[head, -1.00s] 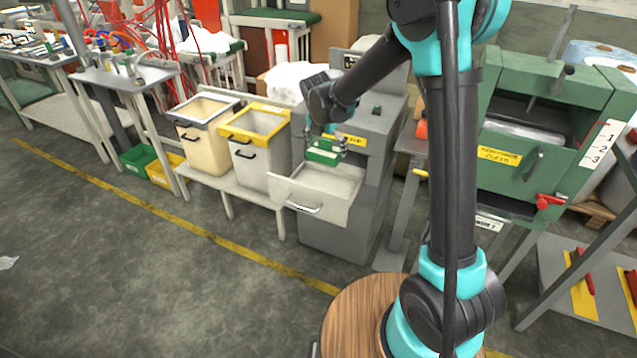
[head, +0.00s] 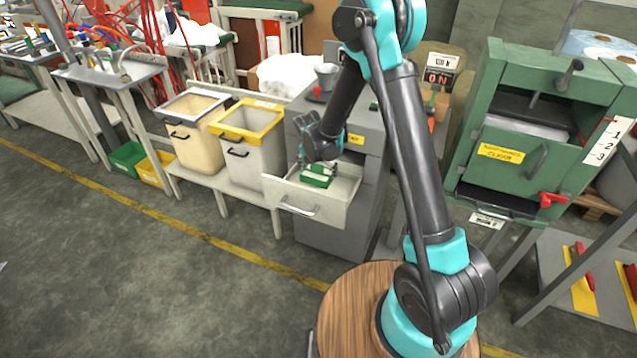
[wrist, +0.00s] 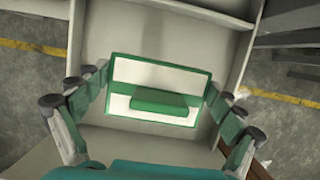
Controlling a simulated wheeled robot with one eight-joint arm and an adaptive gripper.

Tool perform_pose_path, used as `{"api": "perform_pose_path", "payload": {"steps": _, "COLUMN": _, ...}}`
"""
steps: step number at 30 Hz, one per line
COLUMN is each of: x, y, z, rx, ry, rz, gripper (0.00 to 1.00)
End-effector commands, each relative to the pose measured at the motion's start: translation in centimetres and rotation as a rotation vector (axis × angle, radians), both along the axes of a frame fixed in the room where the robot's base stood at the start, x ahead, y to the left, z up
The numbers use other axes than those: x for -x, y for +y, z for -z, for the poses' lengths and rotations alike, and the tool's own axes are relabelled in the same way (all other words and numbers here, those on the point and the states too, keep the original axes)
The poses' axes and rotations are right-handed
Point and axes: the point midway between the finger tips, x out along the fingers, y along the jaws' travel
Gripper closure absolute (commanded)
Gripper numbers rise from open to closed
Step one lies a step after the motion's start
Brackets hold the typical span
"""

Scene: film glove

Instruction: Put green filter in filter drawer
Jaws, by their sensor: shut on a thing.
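The green filter (head: 317,180) is a flat piece with a green frame, pale panels and a raised green block in the middle; it also shows in the wrist view (wrist: 158,103). My gripper (head: 318,171) is shut on it, one finger at each side edge in the wrist view. The filter drawer (head: 312,207) is pulled out of a grey machine. The filter is inside the drawer's outline, low between its walls. In the wrist view the drawer floor (wrist: 165,35) shows beyond it. I cannot tell whether the filter touches the floor.
A cream bin (head: 195,143) and a yellow-rimmed bin (head: 247,148) stand left of the drawer. The grey machine (head: 335,228) is behind and below it. A green machine (head: 510,165) stands at the right. The floor in front is clear.

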Motion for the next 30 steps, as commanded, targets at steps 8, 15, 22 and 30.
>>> {"api": "perform_pose_path", "payload": {"steps": 8, "x": 0.0, "y": 0.0, "z": 2.0, "rx": 0.000, "ry": 0.000, "rz": 0.000, "gripper": 0.38}}
{"api": "perform_pose_path", "payload": {"steps": 15, "x": 0.0, "y": 0.0, "z": 4.8, "rx": 0.000, "ry": 0.000, "rz": 0.000, "gripper": 0.38}}
{"api": "perform_pose_path", "payload": {"steps": 22, "x": 0.0, "y": 0.0, "z": 5.5, "rx": 0.000, "ry": 0.000, "rz": 0.000, "gripper": 0.38}}
{"api": "perform_pose_path", "payload": {"steps": 30, "x": 0.0, "y": 0.0, "z": 5.7, "rx": 0.000, "ry": 0.000, "rz": 0.000, "gripper": 0.00}}
